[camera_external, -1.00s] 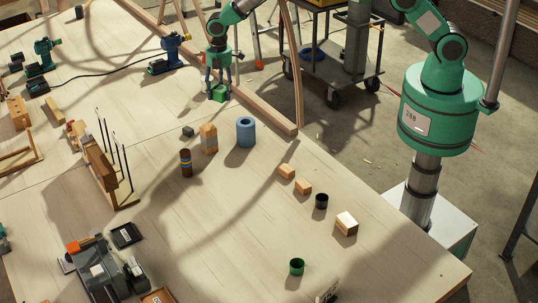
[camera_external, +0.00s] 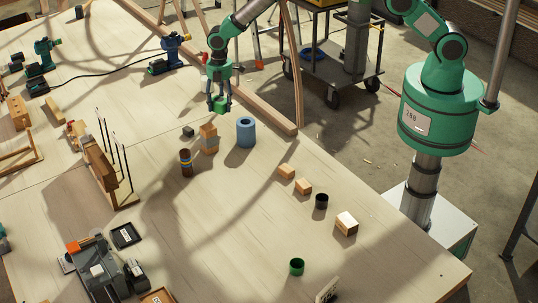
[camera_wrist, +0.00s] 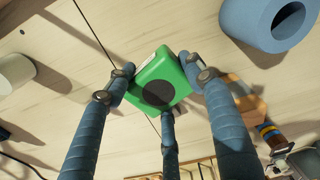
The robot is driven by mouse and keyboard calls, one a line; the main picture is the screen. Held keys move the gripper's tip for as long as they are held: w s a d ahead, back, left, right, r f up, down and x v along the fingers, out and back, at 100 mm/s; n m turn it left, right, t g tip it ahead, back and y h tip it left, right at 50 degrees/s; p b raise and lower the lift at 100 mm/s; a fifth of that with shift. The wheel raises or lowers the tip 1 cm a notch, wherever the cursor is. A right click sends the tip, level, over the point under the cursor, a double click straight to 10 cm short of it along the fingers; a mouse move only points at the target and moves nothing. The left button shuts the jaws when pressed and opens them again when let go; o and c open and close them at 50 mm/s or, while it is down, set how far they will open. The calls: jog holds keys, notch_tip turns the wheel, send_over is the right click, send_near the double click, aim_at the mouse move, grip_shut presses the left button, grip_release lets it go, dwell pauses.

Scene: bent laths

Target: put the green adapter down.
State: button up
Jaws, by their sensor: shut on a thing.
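The green adapter (camera_external: 220,105) is a squarish block. In the wrist view the adapter (camera_wrist: 160,82) shows a dark round patch on its face. My gripper (camera_external: 219,98) is shut on it, and in the wrist view its blue-grey fingers (camera_wrist: 165,85) close around the block from several sides. The adapter hangs over the far part of the pale wooden table, behind the blocks; its exact height above the top is hard to tell. Its underside is hidden.
A blue ring (camera_external: 246,132) stands close to the right of the gripper. A wooden block (camera_external: 209,139), a small dark cube (camera_external: 188,131) and a striped cylinder (camera_external: 186,162) stand nearer the camera. A long bent lath (camera_external: 262,112) runs along the far edge. Clear tabletop lies to the left.

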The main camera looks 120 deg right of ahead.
aim_at(221, 99)
jog(key=shift+f, duration=1.55)
jog(key=shift+f, duration=0.1)
jog(key=shift+f, duration=1.9)
jog(key=shift+f, duration=0.15)
jog(key=o, duration=1.2)
jog(key=shift+r, duration=0.25)
jog(key=r, duration=1.1)
jog(key=shift+s+d+r, duration=0.1)
jog(key=shift+s+r, duration=0.2)
jog(key=shift+r, duration=0.1)
